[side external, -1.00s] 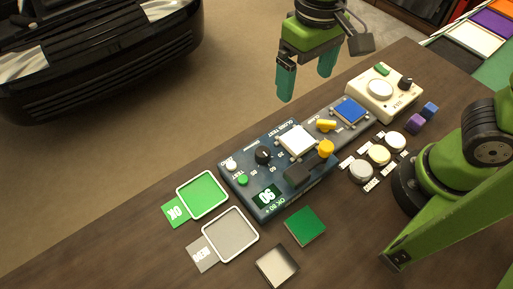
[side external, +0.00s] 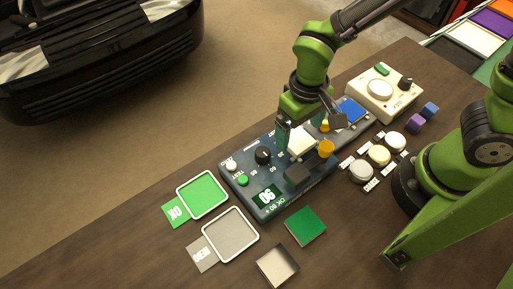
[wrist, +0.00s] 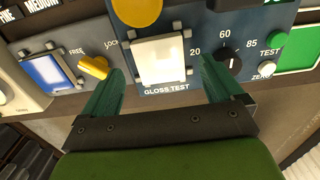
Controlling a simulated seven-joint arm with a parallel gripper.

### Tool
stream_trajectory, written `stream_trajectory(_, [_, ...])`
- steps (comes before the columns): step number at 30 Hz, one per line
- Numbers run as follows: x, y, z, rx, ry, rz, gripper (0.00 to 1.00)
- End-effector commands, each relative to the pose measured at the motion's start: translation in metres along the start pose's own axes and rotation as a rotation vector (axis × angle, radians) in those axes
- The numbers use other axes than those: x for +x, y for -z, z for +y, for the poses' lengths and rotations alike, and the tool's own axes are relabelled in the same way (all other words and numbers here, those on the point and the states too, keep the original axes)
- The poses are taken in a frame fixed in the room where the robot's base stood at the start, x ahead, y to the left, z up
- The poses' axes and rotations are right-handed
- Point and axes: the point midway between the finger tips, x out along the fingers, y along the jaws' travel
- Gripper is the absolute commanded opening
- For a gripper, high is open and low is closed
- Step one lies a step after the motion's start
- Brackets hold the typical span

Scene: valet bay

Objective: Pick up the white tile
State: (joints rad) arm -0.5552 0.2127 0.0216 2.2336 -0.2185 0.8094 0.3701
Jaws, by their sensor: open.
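The white tile (side external: 301,142) sits in the gloss test holder on the dark blue tester panel (side external: 262,208). In the wrist view the white tile (wrist: 160,60) lies between the two green fingers, framed by small metal corner clips. My gripper (side external: 296,146) is over the tile, and it also shows in the wrist view (wrist: 162,85) with its fingers apart and nothing held. One finger is on each side of the tile; I cannot tell how far the tips are above the panel. My gripper partly hides the tile in the side view.
A yellow lever (wrist: 94,67) and a black dial (wrist: 230,60) flank the tile. A yellow knob (side external: 326,148) and a dark block (side external: 297,175) stand close by. Green (side external: 222,208) and grey (side external: 257,250) framed trays lie at the left. A green tile (side external: 305,225) lies in front.

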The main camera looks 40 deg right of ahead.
Motion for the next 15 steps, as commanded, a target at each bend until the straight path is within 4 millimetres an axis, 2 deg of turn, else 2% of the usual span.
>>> stream_trajectory(1, [0.009, -0.001, 0.001, 0.001, -0.003, -0.005, 0.94])
stream_trajectory(5, [0.022, -0.001, 0.0, 0.001, -0.001, -0.002, 0.94])
stream_trajectory(13, [0.025, 0.0, 0.0, 0.001, 0.0, 0.0, 0.94])
stream_trajectory(15, [0.025, 0.0, 0.0, 0.001, 0.0, 0.0, 0.84])
